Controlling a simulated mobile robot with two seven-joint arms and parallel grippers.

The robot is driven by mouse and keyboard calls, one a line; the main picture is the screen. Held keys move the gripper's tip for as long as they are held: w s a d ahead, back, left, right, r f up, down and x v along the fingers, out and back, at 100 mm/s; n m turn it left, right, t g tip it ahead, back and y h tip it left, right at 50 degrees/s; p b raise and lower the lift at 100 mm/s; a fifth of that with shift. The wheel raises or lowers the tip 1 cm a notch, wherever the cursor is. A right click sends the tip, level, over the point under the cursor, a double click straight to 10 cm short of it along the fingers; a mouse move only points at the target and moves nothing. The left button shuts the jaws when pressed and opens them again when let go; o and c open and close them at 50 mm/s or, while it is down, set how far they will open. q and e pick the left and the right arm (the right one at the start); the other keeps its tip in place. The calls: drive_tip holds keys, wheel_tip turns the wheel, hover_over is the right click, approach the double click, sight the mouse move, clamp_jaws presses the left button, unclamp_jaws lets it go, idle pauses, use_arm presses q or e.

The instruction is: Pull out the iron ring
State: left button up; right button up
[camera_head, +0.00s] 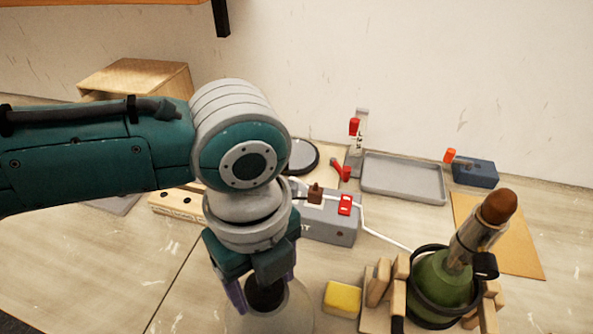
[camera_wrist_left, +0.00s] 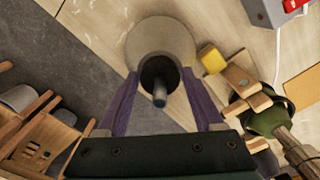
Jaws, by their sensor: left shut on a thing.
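My left gripper (camera_head: 264,297) reaches down at the front of the table, its purple fingers shut on the dark neck of a pale, cone-shaped shade (camera_head: 290,318). In the left wrist view the fingers (camera_wrist_left: 159,80) lie on either side of the shade's (camera_wrist_left: 155,38) dark collar, and a grey rod (camera_wrist_left: 159,98) shows in its opening. A green bottle (camera_head: 445,280) with a brown stopper leans in a wooden cradle (camera_head: 378,287) to the right. A black ring (camera_head: 418,255) goes around the bottle; I cannot tell whether it is the iron ring. My right gripper is not in view.
A yellow block (camera_head: 342,298) lies between the shade and cradle. Behind are a grey box (camera_head: 333,222) with a red switch, a white cable (camera_head: 385,238), a grey tray (camera_head: 403,180) and a blue box (camera_head: 475,173). In the wrist view, a wooden rack (camera_wrist_left: 40,140) stands left.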

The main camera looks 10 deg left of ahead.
use_arm(q)
drive_tip(key=c, duration=0.8)
drive_tip(key=shift+r+p, duration=0.7)
drive_tip(key=shift+p, duration=0.1)
drive_tip(key=shift+r+p, duration=6.9)
drive_tip(key=shift+p, duration=0.1)
